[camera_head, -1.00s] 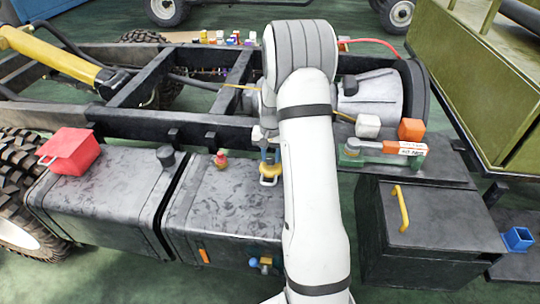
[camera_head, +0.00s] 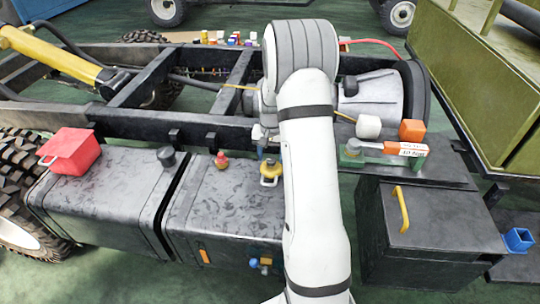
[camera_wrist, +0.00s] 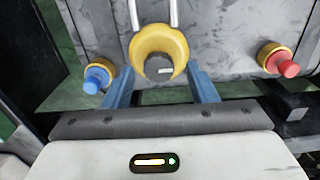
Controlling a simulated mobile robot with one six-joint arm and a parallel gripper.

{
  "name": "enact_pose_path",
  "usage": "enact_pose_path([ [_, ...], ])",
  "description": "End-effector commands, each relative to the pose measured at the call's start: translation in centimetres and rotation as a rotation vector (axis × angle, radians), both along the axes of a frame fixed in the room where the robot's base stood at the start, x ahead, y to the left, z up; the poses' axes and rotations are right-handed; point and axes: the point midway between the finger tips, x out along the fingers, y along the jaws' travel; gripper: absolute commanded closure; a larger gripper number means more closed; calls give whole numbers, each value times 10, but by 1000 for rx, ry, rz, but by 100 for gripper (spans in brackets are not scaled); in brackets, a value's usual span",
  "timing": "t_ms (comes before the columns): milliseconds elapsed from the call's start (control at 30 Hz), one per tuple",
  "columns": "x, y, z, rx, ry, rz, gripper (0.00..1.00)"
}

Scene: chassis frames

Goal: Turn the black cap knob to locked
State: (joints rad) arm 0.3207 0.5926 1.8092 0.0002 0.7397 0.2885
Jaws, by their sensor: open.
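In the wrist view, a dark round knob (camera_wrist: 158,67) with a pale mark sits in the middle of a yellow ring (camera_wrist: 158,42), with two pale prongs above. My gripper (camera_wrist: 162,76) is open, its blue fingers apart on either side of the lower part of the ring; contact cannot be told. In the head view, the yellow fitting (camera_head: 270,170) stands on the right-hand tank, and my gripper (camera_head: 262,153) is just behind it, mostly hidden by my arm. A separate black cap (camera_head: 166,157) stands on the left-hand tank, away from my gripper.
A red knob (camera_head: 221,161) stands left of the yellow fitting. A blue knob (camera_head: 254,263) is on the tank's front. A red box (camera_head: 72,151) rests on the left tank. White and orange blocks lie right of my arm. The tank tops are otherwise mostly clear.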

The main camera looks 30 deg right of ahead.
Motion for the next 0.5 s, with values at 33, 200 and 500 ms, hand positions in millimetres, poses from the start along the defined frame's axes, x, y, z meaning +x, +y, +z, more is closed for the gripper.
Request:
enact_pose_path([
  [33,1,0,9,-2,-5,0,48],
  [200,2,0,39,-2,-6,0,48],
  [500,3,0,71,-1,-4,0,48],
])
